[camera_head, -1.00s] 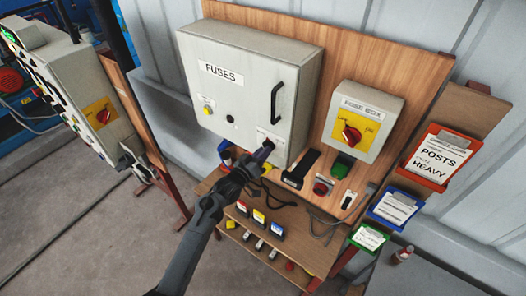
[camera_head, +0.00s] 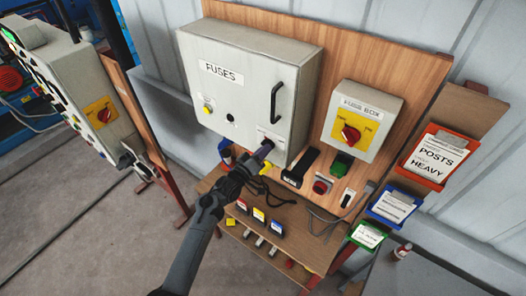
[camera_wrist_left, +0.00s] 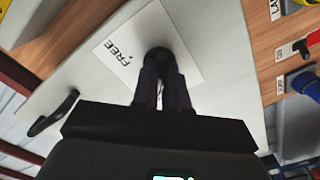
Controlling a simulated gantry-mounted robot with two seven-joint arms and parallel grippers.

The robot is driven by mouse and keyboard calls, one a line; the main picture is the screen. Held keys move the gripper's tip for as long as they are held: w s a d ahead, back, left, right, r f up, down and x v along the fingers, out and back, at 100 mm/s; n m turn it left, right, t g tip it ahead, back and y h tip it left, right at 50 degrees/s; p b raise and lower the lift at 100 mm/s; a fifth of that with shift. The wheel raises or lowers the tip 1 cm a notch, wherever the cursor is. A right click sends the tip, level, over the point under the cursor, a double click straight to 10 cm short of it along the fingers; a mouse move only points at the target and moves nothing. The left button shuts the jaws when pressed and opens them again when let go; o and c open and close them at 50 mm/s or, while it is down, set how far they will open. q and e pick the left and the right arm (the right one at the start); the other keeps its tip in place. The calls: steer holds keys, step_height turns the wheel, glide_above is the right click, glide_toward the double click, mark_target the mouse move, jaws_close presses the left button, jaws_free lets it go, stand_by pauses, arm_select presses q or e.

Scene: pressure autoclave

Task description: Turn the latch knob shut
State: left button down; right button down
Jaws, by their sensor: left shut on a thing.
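The grey fuse cabinet (camera_head: 225,97) hangs on the wooden board with its door closed and a black handle (camera_head: 277,102) on the right. The latch knob (camera_wrist_left: 158,57) is a dark round knob on a white label reading "FREE" (camera_wrist_left: 125,52), at the door's lower right. My left gripper (camera_head: 264,153) reaches up to it from below. In the left wrist view the fingers (camera_wrist_left: 162,78) are closed on the knob. The fingers hide much of the knob, so its angle cannot be told. My right gripper is not in view.
A smaller fuse box (camera_head: 365,120) with a red rotary switch is at the right. Below are a black device (camera_head: 300,167), a green button (camera_head: 342,164) and a shelf with several fuses (camera_head: 258,216). Another grey panel (camera_head: 65,85) stands at the left.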

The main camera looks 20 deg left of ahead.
arm_select(q)
steer(key=c, duration=1.2)
jaws_free()
steer(key=shift+o, duration=0.2)
steer(key=shift+s, duration=0.15)
steer(key=b+v, duration=0.2)
steer(key=v, duration=0.8)
steer(key=shift+s, duration=0.25)
steer(key=shift+a, duration=0.1)
